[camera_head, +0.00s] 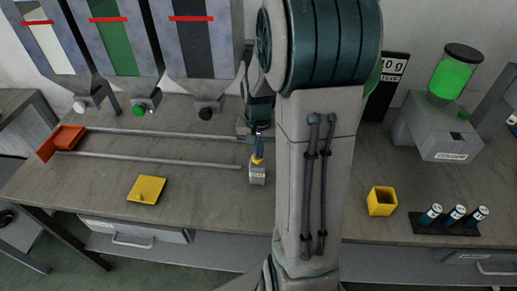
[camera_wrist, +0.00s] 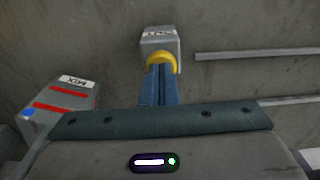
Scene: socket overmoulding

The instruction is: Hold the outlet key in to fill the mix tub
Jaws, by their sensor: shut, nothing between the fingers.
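My gripper (camera_head: 258,150) is shut and empty, its blue fingers side by side, also in the wrist view (camera_wrist: 160,72). The tips appear right at a yellow rounded part (camera_wrist: 161,61) on a small grey labelled block (camera_wrist: 160,40). I cannot tell whether they touch it. The block also shows in the head view (camera_head: 257,177), on the bench. A grey box marked MIX (camera_wrist: 66,96), with red bands and a blue knob (camera_wrist: 27,113), stands left in the wrist view; my arm seems to hide it in the head view. I cannot tell which part is the outlet key.
Three hoppers have a white knob (camera_head: 79,107), a green knob (camera_head: 139,109) and a black knob (camera_head: 206,113). Rails (camera_head: 160,159) lead to an orange tray (camera_head: 67,138). A yellow plate (camera_head: 147,189), yellow cup (camera_head: 381,201), vial rack (camera_head: 446,229) and green-filled dispenser (camera_head: 440,130) share the bench.

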